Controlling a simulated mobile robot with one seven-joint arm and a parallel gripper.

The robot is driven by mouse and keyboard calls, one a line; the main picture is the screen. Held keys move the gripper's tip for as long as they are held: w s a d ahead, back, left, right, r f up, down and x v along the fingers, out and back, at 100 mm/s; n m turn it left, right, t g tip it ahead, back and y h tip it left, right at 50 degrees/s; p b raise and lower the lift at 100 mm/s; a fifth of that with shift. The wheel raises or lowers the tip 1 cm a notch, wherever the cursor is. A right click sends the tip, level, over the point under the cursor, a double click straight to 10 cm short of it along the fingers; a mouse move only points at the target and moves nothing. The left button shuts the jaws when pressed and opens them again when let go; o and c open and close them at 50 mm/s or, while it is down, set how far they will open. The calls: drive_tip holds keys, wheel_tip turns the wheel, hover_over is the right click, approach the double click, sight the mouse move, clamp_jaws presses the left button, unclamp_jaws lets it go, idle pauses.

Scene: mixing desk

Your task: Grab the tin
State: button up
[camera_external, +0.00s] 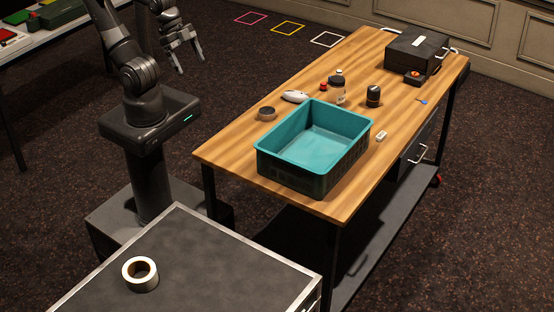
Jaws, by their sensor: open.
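A low, round, grey-brown object (267,113), which looks like a small tin, sits on the wooden table near its left edge, just behind and left of the teal bin (350,125). A dark, upright cylinder (373,96) stands further right, beyond the bin; I cannot tell whether it is also a tin. My gripper (189,63) is open and empty, pointing down at the upper left, apart from the table and everything on it.
A white rounded object (295,96), a small red item (323,87) and a bottle (339,88) stand behind the bin. A small white block (381,136) lies right of it. A black case (417,50) occupies the far end. A tape roll (140,273) lies on the front cabinet.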

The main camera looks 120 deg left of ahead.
drive_tip(key=w+a+f+g, duration=0.2)
drive_tip(key=w+a+f, duration=0.1)
drive_tip(key=w+a, duration=0.3)
drive_tip(key=m+g, duration=0.3)
hover_over(267, 112)
wheel_tip(267, 112, down, 14)
drive_tip(key=shift+m, duration=0.3)
drive_tip(key=f, duration=0.5)
drive_tip(key=shift+s+a+f, duration=0.15)
drive_tip(key=shift+s+f, duration=0.05)
drive_tip(key=shift+f, duration=0.15)
drive_tip(key=shift+w+f, duration=0.15)
drive_tip(key=shift+f, duration=2.8)
drive_tip(key=c, duration=1.1)
